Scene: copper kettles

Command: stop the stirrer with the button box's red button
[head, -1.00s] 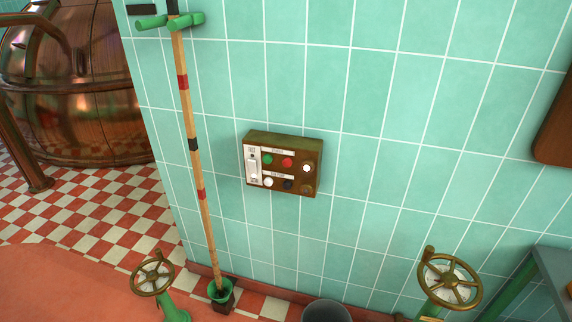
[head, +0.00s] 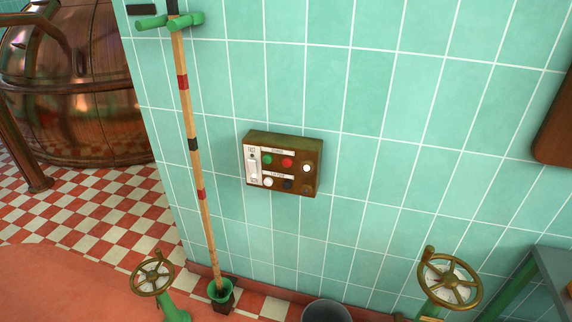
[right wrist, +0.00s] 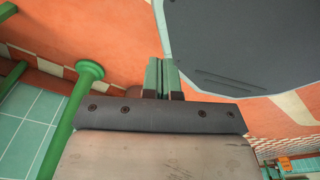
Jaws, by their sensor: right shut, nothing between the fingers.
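The button box (head: 312,178), brown with a dark top, is fixed to the tiled wall in the middle of the head view. Its red button (head: 288,162) sits in the upper row, between a green button (head: 267,159) and a white round one (head: 306,168). A lower row holds a white button (head: 268,182) and dark ones. Nothing covers the box. My right gripper (right wrist: 164,75) shows only in the right wrist view, its fingers shut together and empty, away from the box. My left gripper is in neither view. I cannot make out the stirrer.
A banded wooden pole (head: 197,160) stands left of the box, its foot in a green holder (head: 221,292). Handwheels stand at lower left (head: 152,277) and lower right (head: 449,282). A grey bucket (head: 327,312) is below the box. A copper kettle (head: 80,115) is at far left.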

